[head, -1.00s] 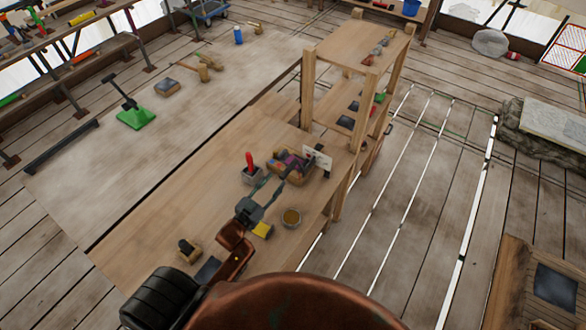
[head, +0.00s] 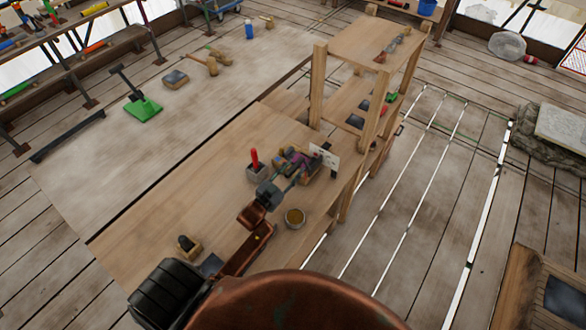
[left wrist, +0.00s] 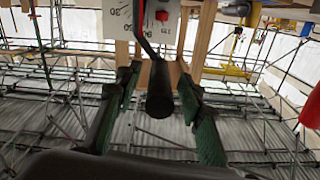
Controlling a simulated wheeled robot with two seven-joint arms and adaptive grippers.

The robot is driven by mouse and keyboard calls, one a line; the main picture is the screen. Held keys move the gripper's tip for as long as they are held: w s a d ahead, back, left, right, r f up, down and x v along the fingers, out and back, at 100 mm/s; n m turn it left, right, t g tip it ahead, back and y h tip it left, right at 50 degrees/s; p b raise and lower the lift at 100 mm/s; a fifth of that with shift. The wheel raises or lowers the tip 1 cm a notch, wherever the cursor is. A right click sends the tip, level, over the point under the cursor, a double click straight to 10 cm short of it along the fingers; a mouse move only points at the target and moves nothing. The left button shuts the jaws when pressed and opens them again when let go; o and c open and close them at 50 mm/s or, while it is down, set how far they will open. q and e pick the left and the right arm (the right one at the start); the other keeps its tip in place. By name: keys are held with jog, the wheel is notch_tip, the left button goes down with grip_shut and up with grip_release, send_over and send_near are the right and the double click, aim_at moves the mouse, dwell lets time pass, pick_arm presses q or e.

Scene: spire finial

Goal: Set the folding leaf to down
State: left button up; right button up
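My left gripper (head: 293,179) reaches over the wooden bench top (head: 190,185), close to a small white panel (head: 323,155). In the left wrist view its green fingers (left wrist: 158,88) are apart. A black cylindrical grip (left wrist: 160,95) on a thin dark rod shows between them, with visible space on both sides; I cannot tell its exact depth. The rod runs up toward the white panel (left wrist: 172,22), which has numbers and a red part. I cannot make out for certain which board is the folding leaf. My right gripper is not in view.
A red-handled tool in a grey block (head: 256,172) stands left of the gripper, and a round tin (head: 295,217) right of it. A wooden shelf frame (head: 318,85) rises beyond.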

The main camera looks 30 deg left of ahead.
pick_arm(q)
jog(key=shift+w, duration=0.25)
grip_shut()
dwell(0.3)
